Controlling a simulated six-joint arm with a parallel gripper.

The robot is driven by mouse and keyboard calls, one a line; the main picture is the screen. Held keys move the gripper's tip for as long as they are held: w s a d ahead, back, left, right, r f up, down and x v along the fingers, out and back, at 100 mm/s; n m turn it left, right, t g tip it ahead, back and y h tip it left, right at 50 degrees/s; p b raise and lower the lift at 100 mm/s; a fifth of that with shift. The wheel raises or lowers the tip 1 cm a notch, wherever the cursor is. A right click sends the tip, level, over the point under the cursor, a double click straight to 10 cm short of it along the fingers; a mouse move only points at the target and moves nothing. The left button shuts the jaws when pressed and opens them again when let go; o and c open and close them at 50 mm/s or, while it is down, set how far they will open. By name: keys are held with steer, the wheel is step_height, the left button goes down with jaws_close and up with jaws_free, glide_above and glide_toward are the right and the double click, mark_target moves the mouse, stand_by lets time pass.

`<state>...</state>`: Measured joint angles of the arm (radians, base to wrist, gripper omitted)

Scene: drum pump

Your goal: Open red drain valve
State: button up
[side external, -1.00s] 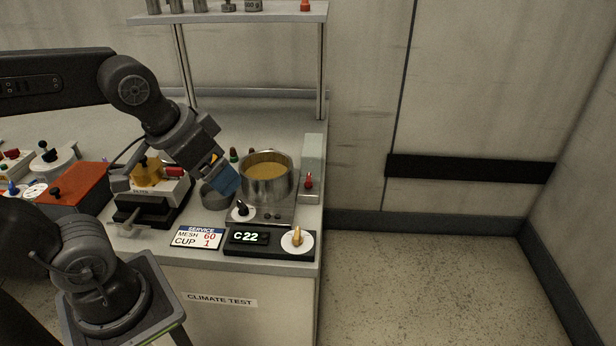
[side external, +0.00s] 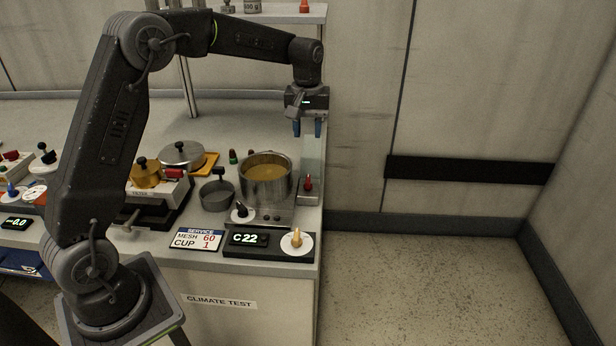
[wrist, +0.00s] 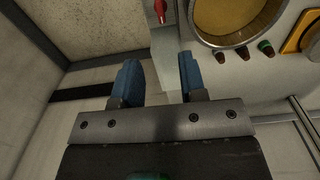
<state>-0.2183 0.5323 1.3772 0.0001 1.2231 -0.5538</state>
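A small red valve handle (side external: 308,183) stands upright at the right edge of the bench, just right of the metal pot (side external: 266,184) of amber liquid. It also shows at the top of the wrist view (wrist: 160,10). My gripper (side external: 307,129) hangs above the back right part of the bench, fingers pointing down, above and apart from the red handle. Its two blue fingers are spread with nothing between them, as the wrist view (wrist: 160,80) also shows.
A black knob (side external: 240,211) and a yellow knob (side external: 297,240) sit in front of the pot, near the C22 display (side external: 249,238). A grey pan (side external: 217,195) stands left of the pot. A shelf (side external: 270,13) is overhead. Open floor lies right of the bench.

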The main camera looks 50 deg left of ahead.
mark_target(308, 179)
steer(key=f, duration=1.4)
steer(key=shift+w+a+f, duration=0.15)
steer(key=shift+w+f, duration=0.05)
steer(key=shift+c, duration=0.2)
jaws_close()
